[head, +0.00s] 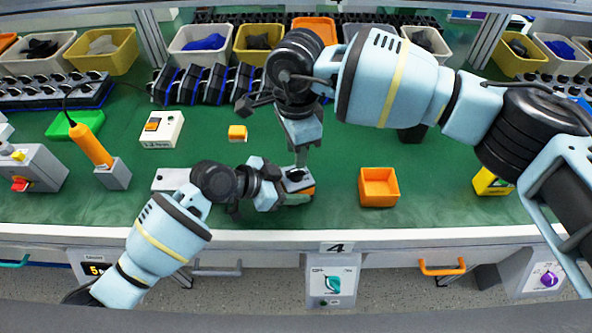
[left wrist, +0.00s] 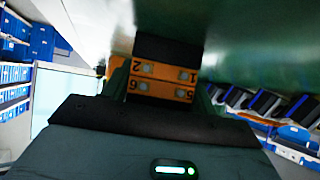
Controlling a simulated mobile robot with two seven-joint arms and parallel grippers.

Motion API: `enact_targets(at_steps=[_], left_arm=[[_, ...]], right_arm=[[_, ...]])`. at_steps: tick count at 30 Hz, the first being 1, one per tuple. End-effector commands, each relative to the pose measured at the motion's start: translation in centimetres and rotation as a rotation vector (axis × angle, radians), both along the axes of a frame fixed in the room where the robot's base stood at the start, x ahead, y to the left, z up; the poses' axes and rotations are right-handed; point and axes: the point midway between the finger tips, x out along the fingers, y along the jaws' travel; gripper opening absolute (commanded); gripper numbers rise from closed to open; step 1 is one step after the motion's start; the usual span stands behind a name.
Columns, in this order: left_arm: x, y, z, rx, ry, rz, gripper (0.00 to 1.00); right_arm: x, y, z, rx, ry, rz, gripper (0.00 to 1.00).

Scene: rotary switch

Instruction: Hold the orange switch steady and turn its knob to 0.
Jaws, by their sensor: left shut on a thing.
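The orange switch (head: 307,192), with a grey top and a dark knob (head: 296,175), stands on the green bench top near its front edge. My left gripper (head: 283,196) is shut on the switch from its left side. In the left wrist view the switch's orange side (left wrist: 160,82) with numbered terminals shows between the fingers. My right gripper (head: 300,158) points down from above, right over the knob. I cannot tell whether it touches the knob or how its jaws stand. The knob's pointer and the 0 mark are too small to read.
An open orange box (head: 379,187) stands to the right on the bench. A small orange-yellow block (head: 237,133) and a white box with an orange button (head: 162,130) lie farther back. An orange-handled tool in a stand (head: 92,146) is at left. Bins line the back.

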Motion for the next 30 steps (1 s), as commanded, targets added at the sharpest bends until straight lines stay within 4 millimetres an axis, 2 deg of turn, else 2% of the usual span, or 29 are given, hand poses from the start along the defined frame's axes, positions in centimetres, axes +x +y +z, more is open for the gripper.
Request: enact_targets(at_steps=[6,7,12,13,23,30], left_arm=[[-0.1,0.0,-0.2,0.002,0.002,0.0,0.34],[-0.1,0.0,-0.2,0.002,0.002,0.0,0.59],[-0.1,0.0,-0.1,0.001,0.002,0.0,0.82],[0.0,0.0,-0.1,0.001,0.002,0.0,0.83],[-0.1,0.3,0.1,0.001,0.0,0.0,0.83],[-1.1,2.9,2.0,0.003,-0.002,0.001,0.83]], right_arm=[[0.0,0.0,0.1,0.0,0.0,0.0,0.33],[0.0,0.0,0.1,0.0,0.0,0.0,0.33],[0.0,0.0,0.1,0.0,0.001,0.0,0.33],[0.0,0.0,0.1,0.0,0.0,0.0,0.33],[0.0,0.0,0.1,-0.001,0.0,0.0,0.33],[0.0,0.0,0.1,-0.001,0.0,0.0,0.33]])
